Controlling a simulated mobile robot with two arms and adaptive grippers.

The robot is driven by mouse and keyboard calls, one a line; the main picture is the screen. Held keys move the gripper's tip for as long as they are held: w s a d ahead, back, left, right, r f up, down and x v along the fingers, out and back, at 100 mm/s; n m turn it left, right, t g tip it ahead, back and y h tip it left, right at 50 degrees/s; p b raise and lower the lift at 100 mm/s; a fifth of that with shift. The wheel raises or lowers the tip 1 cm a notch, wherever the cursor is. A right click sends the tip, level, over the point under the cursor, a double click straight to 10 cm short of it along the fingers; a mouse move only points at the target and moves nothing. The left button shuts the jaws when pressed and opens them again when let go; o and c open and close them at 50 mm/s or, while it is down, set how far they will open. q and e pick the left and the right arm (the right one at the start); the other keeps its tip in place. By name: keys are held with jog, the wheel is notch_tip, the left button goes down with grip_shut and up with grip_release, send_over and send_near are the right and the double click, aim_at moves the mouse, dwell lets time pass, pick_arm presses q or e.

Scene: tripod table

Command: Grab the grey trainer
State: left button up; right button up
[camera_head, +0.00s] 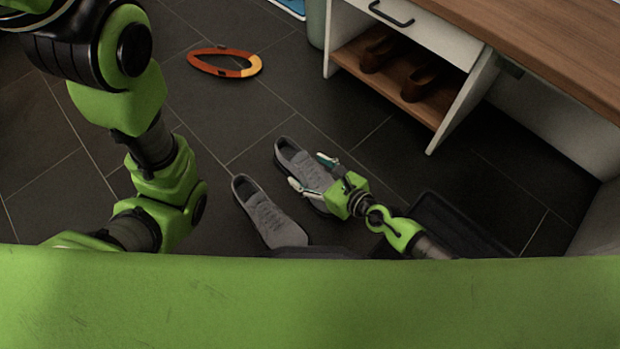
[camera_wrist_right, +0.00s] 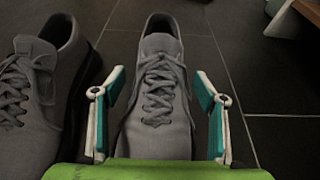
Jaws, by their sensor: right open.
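Two grey trainers lie side by side on the dark tiled floor. The right-hand trainer (camera_head: 291,158) is partly covered by my right gripper (camera_head: 307,169). In the right wrist view this trainer (camera_wrist_right: 160,55) is central, with its laces facing up and its ankle opening at the far end. My right gripper (camera_wrist_right: 161,74) is open there, one finger on each side of the shoe; I cannot tell whether they touch it. The other trainer (camera_head: 263,212) lies to the left, and also shows in the wrist view (camera_wrist_right: 35,105). My left arm is at the left; its gripper is out of sight.
An orange and yellow ring-shaped object (camera_head: 224,63) lies on the floor farther back. A wood-topped bench (camera_head: 540,35) with a drawer and brown shoes (camera_head: 415,82) on its shelf stands at the right. A dark tray-like object (camera_head: 440,222) lies right of the trainers.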

jog(key=shift+w+a, duration=0.1)
jog(key=c, duration=1.6)
jog(key=shift+o, duration=0.2)
jog(key=shift+r, duration=0.1)
